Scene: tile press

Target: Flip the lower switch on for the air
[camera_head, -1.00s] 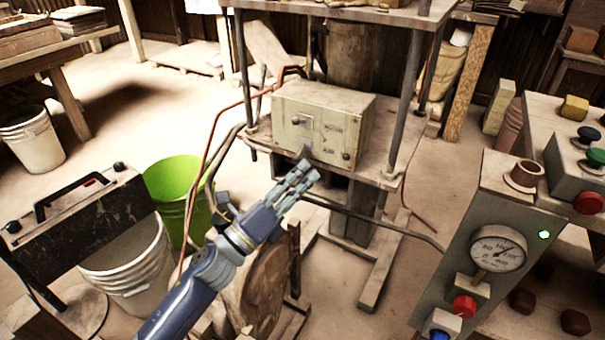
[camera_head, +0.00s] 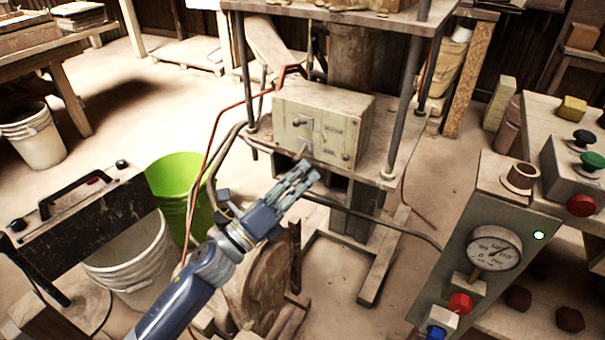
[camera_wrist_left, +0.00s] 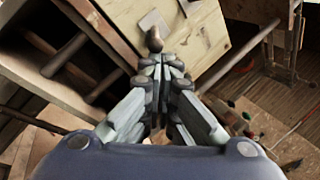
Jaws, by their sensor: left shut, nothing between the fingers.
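The pale switch box (camera_head: 350,115) stands on the press's shelf, its front toward me. The upper switch (camera_head: 298,122) is on a small plate at its left. The lower switch (camera_head: 305,148) sticks out near the bottom edge; I cannot tell clearly which way its lever is set. My left gripper (camera_head: 308,173) is shut and empty, its fingertips just below and in front of the lower switch. In the left wrist view, a dark rounded lever end (camera_wrist_left: 155,40) is right at the tips of the gripper (camera_wrist_left: 160,66); contact is unclear. My right gripper is out of view.
Hoses (camera_head: 208,165) run down left of the box, and press posts (camera_head: 405,95) flank it. A gauge panel (camera_head: 490,240) with a lit green lamp stands at right. A green bucket (camera_head: 180,185) and a white bucket (camera_head: 135,255) stand at left.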

